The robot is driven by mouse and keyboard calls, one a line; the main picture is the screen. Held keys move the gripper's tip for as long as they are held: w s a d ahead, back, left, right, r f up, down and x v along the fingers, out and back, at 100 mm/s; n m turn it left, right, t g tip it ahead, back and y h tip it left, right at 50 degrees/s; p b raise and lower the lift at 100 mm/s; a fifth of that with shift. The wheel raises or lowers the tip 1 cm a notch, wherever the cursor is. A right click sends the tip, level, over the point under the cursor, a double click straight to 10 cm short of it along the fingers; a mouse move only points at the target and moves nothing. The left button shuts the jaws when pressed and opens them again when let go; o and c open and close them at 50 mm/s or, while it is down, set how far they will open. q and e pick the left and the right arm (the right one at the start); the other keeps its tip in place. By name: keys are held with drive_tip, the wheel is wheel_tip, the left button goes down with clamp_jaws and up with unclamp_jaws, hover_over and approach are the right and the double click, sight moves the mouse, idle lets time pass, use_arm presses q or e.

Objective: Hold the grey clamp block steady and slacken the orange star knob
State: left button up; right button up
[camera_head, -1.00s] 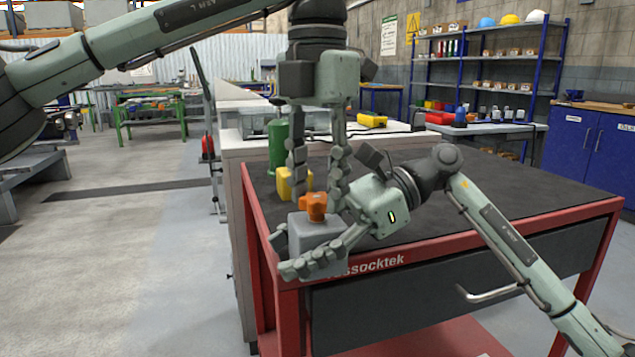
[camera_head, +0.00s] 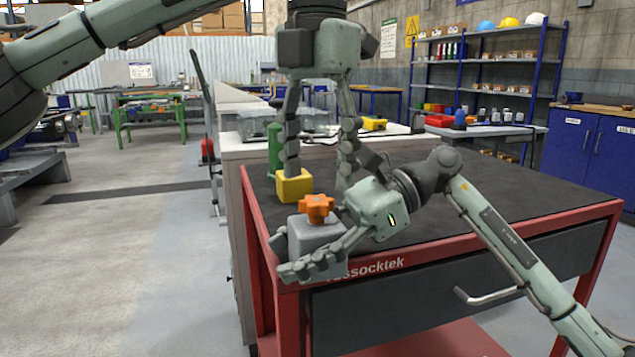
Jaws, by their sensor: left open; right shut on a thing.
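The grey clamp block (camera_head: 316,234) sits at the near left corner of the red-framed table. The orange star knob (camera_head: 317,207) is on top of it, its lobes clearly visible. My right gripper (camera_head: 296,256) is shut on the clamp block from the right, one finger along the near face; the other is mostly hidden behind the block. My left gripper (camera_head: 320,172) points down from above, open and empty. Its fingers are spread wider than the knob, with the tips above it and apart from it.
A yellow block (camera_head: 294,187) stands just behind the clamp block, and a green cylinder (camera_head: 274,150) behind that. The dark table top (camera_head: 480,190) to the right is clear. A pale bench (camera_head: 240,146) adjoins at the back left.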

sight(318, 200)
use_arm(q)
wheel_tip(318, 200, up, 9)
use_arm(e)
drive_tip(key=shift+f, duration=0.15)
use_arm(q)
drive_tip(key=shift+f, duration=0.1)
use_arm(e)
drive_tip(key=o, duration=1.8)
